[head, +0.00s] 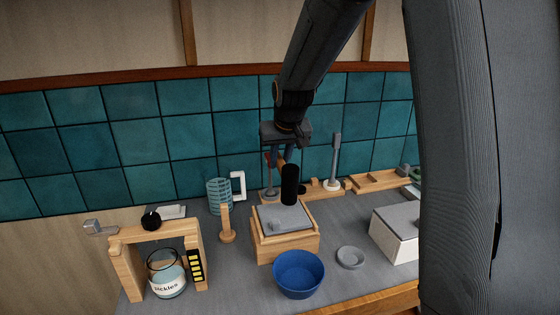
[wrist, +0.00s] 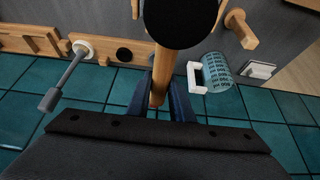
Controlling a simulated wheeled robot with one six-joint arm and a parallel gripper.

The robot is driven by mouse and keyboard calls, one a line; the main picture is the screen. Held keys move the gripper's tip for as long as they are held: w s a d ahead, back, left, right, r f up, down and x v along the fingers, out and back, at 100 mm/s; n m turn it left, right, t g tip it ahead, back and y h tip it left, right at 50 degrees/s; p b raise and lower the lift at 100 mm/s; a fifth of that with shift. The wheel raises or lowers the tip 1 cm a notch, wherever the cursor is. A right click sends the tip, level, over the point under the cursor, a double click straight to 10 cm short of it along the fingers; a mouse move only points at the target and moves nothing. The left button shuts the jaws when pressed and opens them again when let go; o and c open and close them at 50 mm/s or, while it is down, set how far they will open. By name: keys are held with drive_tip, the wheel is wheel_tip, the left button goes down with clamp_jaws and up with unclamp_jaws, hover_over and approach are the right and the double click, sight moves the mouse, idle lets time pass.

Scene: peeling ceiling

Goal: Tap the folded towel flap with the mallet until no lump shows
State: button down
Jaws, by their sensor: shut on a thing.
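My gripper (head: 279,157) is shut on the wooden handle of the mallet. The mallet's black head (head: 289,185) hangs upright over the back part of the grey folded towel (head: 285,220); I cannot tell whether it touches. The towel lies flat on a wooden box-like stand (head: 288,244). A small raised bump shows near the towel's front left. In the wrist view the mallet handle (wrist: 163,72) runs between my fingers (wrist: 168,100), and the black head fills the top middle, so the towel is hidden there.
A blue bowl (head: 299,276) stands in front of the stand, with a small grey dish (head: 350,258) to its right. A pickle jar (head: 166,276) sits under a wooden frame at left. A white box (head: 398,236) is at right. A tiled wall closes the back.

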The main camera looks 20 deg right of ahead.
drive_tip(key=shift+w+g+p, duration=0.3)
drive_tip(key=shift+g+p, duration=0.2)
drive_tip(key=shift+p, duration=0.5)
idle(0.5)
drive_tip(key=s+f+b+x, duration=0.1)
drive_tip(key=b+x, duration=0.3)
drive_tip(key=x, duration=0.2)
drive_tip(key=p+v, duration=0.2)
drive_tip(key=v, duration=0.1)
drive_tip(key=w+p+v, duration=0.1)
drive_tip(key=p+v, duration=0.1)
drive_tip(key=shift+s+r, duration=0.15)
drive_tip(key=shift+r, duration=0.25)
drive_tip(key=shift+f, duration=0.1)
idle(0.5)
